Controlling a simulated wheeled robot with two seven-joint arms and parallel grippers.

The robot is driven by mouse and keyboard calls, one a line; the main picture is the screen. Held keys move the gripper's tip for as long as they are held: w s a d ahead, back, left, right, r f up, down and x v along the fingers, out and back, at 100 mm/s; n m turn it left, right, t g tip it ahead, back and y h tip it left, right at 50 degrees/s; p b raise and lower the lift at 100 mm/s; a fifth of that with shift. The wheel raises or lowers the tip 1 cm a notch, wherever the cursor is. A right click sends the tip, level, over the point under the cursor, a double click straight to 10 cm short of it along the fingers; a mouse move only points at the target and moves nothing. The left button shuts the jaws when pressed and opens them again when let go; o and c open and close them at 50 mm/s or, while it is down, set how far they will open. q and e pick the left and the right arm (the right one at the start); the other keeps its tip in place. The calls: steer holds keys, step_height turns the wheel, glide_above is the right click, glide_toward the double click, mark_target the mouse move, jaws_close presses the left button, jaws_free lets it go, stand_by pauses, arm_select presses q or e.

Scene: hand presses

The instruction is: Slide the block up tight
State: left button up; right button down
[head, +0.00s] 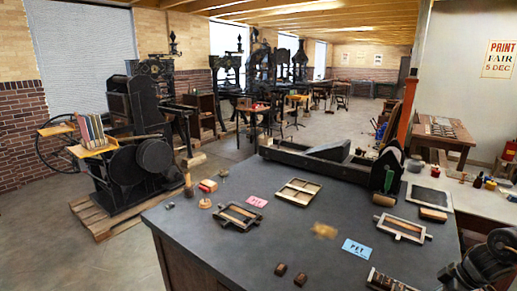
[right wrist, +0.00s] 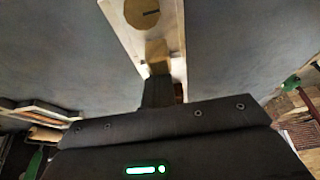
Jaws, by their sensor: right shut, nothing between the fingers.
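In the right wrist view, a small tan wooden block (right wrist: 157,52) lies on or against a pale strip (right wrist: 122,12) that carries a round tan disc (right wrist: 142,12) with a dark slot. My right gripper (right wrist: 158,88) is shut and empty, its dark fingers pointing at the block's near end. I cannot tell whether they touch it. My left gripper is out of view.
A long dark trough (head: 310,160) bounds the back. The front-left bench top is clear.

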steer(key=shift+s+d+f, duration=0.2)
steer(key=shift+s+d, duration=0.2)
steer(key=shift+s, duration=0.05)
stand_by(0.6)
steer(key=c, duration=1.2)
jaws_free()
steer(key=shift+w+d, duration=0.1)
steer(key=shift+c, duration=0.2)
steer(key=shift+r, duration=0.1)
steer(key=shift+w+r+p, duration=0.15)
steer(key=shift+r+p, duration=0.35)
steer(key=shift+p, duration=0.1)
step_height(320, 180, up, 6)
steer(key=p, duration=0.6)
